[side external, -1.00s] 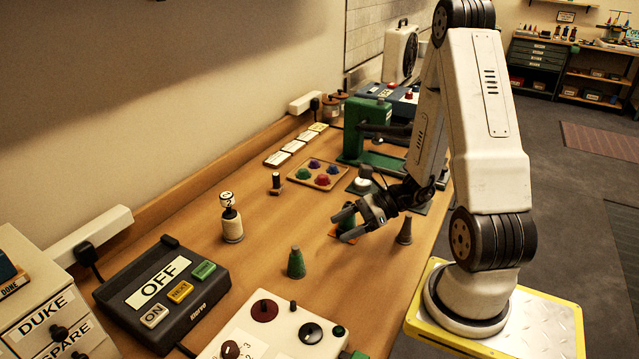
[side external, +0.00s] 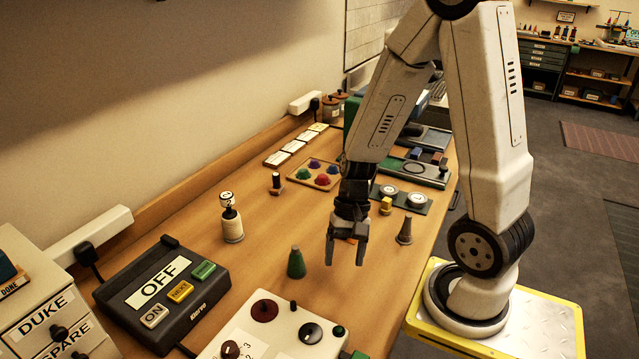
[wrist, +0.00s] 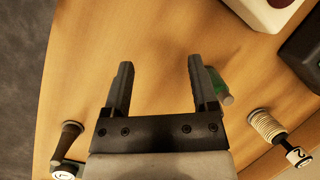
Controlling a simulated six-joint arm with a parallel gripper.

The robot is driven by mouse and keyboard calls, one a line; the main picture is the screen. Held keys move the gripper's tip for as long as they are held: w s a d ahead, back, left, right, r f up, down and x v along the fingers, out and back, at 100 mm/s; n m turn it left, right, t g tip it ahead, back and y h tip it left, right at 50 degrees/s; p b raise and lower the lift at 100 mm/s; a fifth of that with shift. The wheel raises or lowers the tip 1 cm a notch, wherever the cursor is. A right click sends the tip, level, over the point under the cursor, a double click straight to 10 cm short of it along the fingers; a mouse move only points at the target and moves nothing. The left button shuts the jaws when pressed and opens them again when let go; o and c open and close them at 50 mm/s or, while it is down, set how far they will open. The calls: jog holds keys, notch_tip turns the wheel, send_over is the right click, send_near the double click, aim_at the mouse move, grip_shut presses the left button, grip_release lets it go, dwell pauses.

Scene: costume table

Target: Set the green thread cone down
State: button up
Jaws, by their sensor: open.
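The green thread cone (side external: 296,263) stands upright on the table (side external: 262,232) in the side external view, apart from my gripper and left of it. My gripper (side external: 346,263) points down with its two fingers spread and nothing seen between them. In the wrist view, the space between the fingers of my gripper (wrist: 160,65) shows only bare wood. A green piece with a pale end (wrist: 216,83), seemingly the cone, shows partly behind the right finger. An orange patch (side external: 351,240) is mostly hidden behind my gripper; what stands on it cannot be seen.
A brown cone (side external: 404,231) stands right of my gripper. A cream spool (side external: 232,226) stands left of the green cone. A white knob panel (side external: 262,336) and a dark switch box (side external: 170,285) lie in front and left.

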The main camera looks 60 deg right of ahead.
jog(key=w+a+r+n+t+h, duration=0.3)
jog(key=w+r+n+h, duration=0.1)
jog(key=n, duration=0.6)
jog(key=shift+w+a+r+h, duration=0.2)
jog(key=shift+w+h, duration=0.1)
jog(key=shift+w, duration=0.4)
